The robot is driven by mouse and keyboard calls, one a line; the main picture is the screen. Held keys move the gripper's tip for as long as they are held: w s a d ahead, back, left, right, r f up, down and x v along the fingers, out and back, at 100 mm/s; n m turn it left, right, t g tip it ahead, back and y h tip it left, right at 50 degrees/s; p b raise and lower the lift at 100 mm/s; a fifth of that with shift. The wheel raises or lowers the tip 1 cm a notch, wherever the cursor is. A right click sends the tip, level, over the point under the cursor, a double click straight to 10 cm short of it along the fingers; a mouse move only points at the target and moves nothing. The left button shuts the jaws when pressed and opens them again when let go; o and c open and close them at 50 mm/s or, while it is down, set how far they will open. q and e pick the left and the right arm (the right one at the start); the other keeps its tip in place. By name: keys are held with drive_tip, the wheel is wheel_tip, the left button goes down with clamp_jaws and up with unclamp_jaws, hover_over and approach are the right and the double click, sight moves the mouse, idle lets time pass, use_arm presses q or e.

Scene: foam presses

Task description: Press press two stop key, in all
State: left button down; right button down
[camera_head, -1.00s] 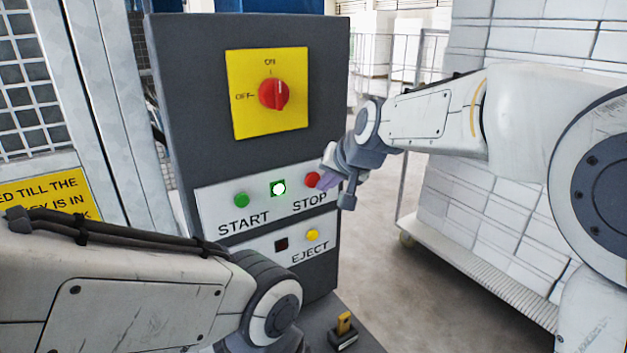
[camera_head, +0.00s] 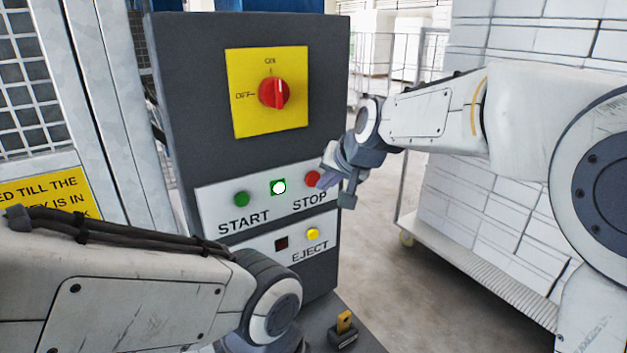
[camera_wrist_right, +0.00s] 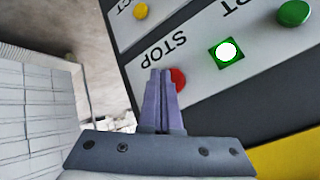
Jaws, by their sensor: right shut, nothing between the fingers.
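The red STOP key (camera_head: 312,179) is on the white label strip of the grey control panel (camera_head: 200,120). It also shows in the right wrist view (camera_wrist_right: 178,78), partly hidden behind my fingertips. My right gripper (camera_head: 325,179) is shut and empty, with its tips at or very close to the STOP key; I cannot tell whether they touch it. Its fingers show in the right wrist view (camera_wrist_right: 161,75). A lit green lamp (camera_head: 278,188) sits between the green START key (camera_head: 241,199) and the STOP key. My left arm crosses the lower left; its gripper is out of view.
A red rotary switch (camera_head: 273,93) on a yellow plate points to ON. Below are a yellow EJECT key (camera_head: 313,235) and a dark lamp (camera_head: 281,244). A cart stacked with white foam blocks (camera_head: 480,210) stands at the right. A mesh guard (camera_head: 30,90) is at the left.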

drive_tip(key=shift+w+a, duration=0.1)
drive_tip(key=shift+w, duration=0.05)
idle(0.7)
drive_tip(key=shift+w+a, duration=0.15)
drive_tip(key=shift+w+a+p, duration=0.25)
drive_tip(key=shift+w+p, duration=0.1)
drive_tip(key=shift+p, duration=0.1)
idle(0.6)
drive_tip(key=shift+s+d, duration=0.1)
idle(0.3)
drive_tip(key=shift+s+d+b, duration=0.4)
drive_tip(key=shift+s+b, duration=0.15)
drive_tip(key=shift+s+d+b, duration=0.7)
drive_tip(key=shift+s+d, duration=0.05)
drive_tip(key=shift+s, duration=0.3)
drive_tip(key=shift+s+d+b, duration=0.7)
drive_tip(key=shift+s+d, duration=0.05)
drive_tip(key=shift+s, duration=0.25)
